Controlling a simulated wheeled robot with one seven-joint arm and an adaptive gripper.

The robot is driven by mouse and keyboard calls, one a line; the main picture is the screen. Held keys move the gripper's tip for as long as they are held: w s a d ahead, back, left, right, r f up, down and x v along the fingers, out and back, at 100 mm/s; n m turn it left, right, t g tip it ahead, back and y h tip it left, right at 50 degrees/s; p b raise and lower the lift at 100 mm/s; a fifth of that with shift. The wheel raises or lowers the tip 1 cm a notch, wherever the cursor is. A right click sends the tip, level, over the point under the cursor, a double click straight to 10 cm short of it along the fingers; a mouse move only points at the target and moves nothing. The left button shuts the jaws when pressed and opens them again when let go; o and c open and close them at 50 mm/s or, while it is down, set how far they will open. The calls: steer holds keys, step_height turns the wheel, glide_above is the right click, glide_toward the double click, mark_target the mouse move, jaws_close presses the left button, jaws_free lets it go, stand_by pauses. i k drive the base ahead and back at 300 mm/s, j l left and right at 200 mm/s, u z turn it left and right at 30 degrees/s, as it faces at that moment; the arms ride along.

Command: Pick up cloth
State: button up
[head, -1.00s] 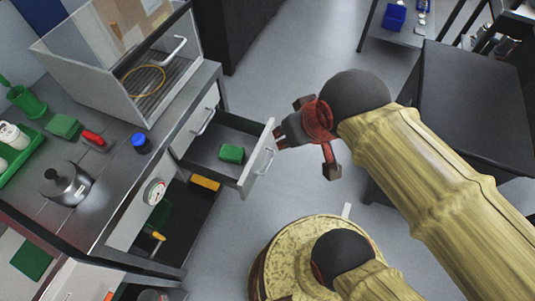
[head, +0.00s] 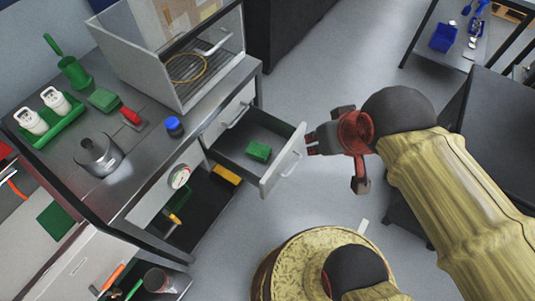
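A small green folded piece (head: 258,151), which looks like a cloth, lies in the open drawer (head: 231,143) under the bench. A similar green piece (head: 103,99) lies on the bench top, and a flat green square (head: 56,221) lies lower at the left; I cannot tell for sure which are cloth. My gripper (head: 338,160) is to the right of the drawer front, apart from it. Its fingers are spread and nothing is between them.
The bench (head: 150,150) carries a green tray (head: 52,122) with white bottles, a metal flask (head: 98,155), a blue-capped jar (head: 174,127) and a clear-fronted cabinet (head: 165,60). The drawer front (head: 283,162) stands out into the aisle. Grey floor (head: 310,85) behind my gripper is clear.

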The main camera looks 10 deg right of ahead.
mark_target(259, 152)
steer(key=u, duration=2.55)
steer(key=z, duration=2.25)
steer(key=i+j, duration=0.45)
steer(key=j, duration=0.15)
steer(key=i+l+z, duration=0.05)
